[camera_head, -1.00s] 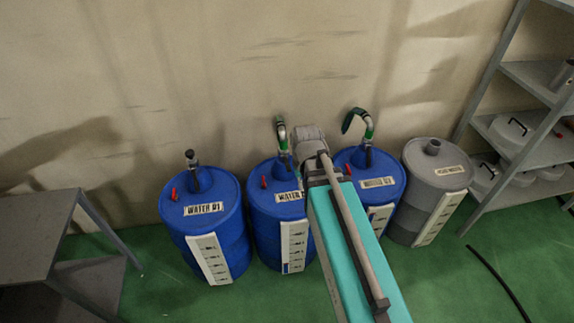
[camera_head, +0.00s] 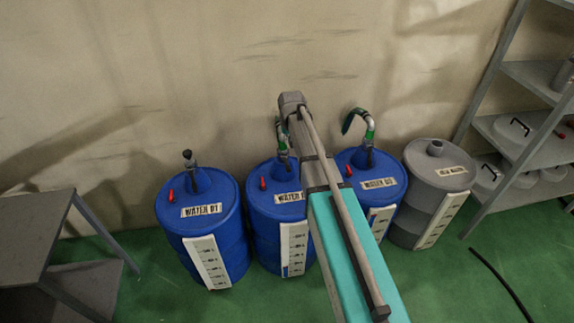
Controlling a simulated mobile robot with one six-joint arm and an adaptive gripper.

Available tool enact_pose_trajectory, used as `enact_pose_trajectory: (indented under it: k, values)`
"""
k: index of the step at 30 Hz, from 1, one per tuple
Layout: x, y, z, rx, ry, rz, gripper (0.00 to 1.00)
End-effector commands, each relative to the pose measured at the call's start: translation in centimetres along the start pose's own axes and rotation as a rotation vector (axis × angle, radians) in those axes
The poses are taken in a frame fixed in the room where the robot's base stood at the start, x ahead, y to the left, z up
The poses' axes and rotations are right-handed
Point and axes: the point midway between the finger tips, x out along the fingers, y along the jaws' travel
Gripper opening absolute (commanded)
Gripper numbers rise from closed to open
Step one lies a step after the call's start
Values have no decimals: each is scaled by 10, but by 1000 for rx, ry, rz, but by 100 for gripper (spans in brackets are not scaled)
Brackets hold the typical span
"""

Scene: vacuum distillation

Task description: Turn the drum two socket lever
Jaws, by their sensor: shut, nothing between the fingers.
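The second blue drum (camera_head: 270,235) stands in the middle of the row, its "WATER" label partly covered by my arm. On its top are a small red lever-like part (camera_head: 263,183) and a socket with a green-banded hose (camera_head: 282,140). The hose's upper part is partly hidden behind my arm. I cannot tell which part is the socket lever. My arm reaches over the drum's right side, and its grey end joint shows above the hose. My gripper's fingers are not visible; they appear hidden behind the arm.
A blue drum marked "WATER 01" (camera_head: 206,245) stands left, with a bare socket. Another blue drum (camera_head: 385,165) with a curved green hose (camera_head: 357,118) stands right, beside a grey drum (camera_head: 433,205). A grey table (camera_head: 35,225) is at left, metal shelves (camera_head: 540,75) at right.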

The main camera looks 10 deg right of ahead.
Motion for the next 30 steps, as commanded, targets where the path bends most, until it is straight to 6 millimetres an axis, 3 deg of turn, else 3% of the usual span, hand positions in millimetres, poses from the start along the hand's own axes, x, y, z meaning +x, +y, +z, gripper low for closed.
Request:
enact_pose_trajectory:
  k: [14,30]
  values:
    - [8,-1,1,-1,0,0,0]
    - [49,-2,1,-2,-1,0,0]
